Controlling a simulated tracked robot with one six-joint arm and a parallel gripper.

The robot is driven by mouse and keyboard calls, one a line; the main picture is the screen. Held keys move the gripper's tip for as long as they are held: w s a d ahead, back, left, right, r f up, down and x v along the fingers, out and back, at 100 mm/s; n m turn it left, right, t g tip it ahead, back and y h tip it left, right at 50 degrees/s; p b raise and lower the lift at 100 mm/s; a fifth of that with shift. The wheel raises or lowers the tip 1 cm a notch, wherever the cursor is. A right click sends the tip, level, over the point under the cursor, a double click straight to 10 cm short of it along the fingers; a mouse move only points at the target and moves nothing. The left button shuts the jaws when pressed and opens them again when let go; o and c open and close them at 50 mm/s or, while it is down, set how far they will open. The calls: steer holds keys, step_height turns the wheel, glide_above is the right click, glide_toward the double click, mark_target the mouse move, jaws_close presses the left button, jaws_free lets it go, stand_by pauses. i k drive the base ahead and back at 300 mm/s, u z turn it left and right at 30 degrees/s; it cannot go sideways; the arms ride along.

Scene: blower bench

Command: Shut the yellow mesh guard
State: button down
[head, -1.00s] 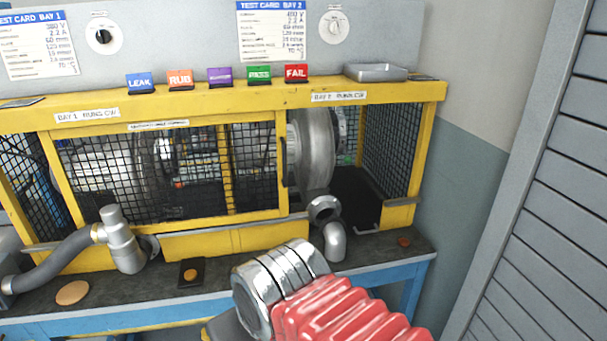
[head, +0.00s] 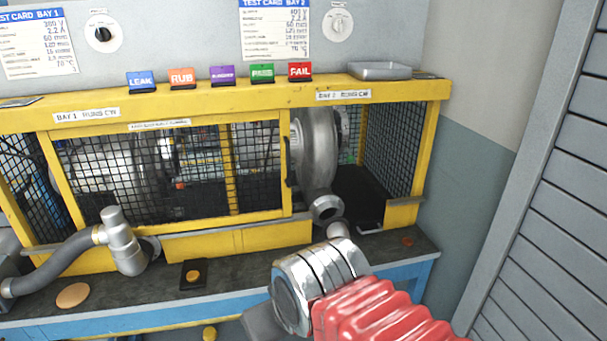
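The yellow mesh guard (head: 231,170) is a yellow-framed black-mesh panel on the front of the bench enclosure. It has a dark upright handle (head: 288,162) on its right edge. It covers the left and middle of the front. The bay 2 opening (head: 362,180) to its right is uncovered, with a grey blower (head: 318,150) partly showing at the guard's edge. My arm's metal joint and red bellows are in the lower right foreground, in front of the bench. My gripper's fingers do not show.
A silver elbow outlet (head: 327,208) sticks out in front below the blower. A grey hose and pipe fitting (head: 122,245) stand at the left front. A black box with an orange button (head: 193,274) sits on the bench (head: 225,277). A metal tray (head: 380,70) lies on top.

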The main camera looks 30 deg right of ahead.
mark_target(47, 138)
steer(key=u, duration=0.05)
steer(key=i, duration=1)
steer(key=z, duration=0.05)
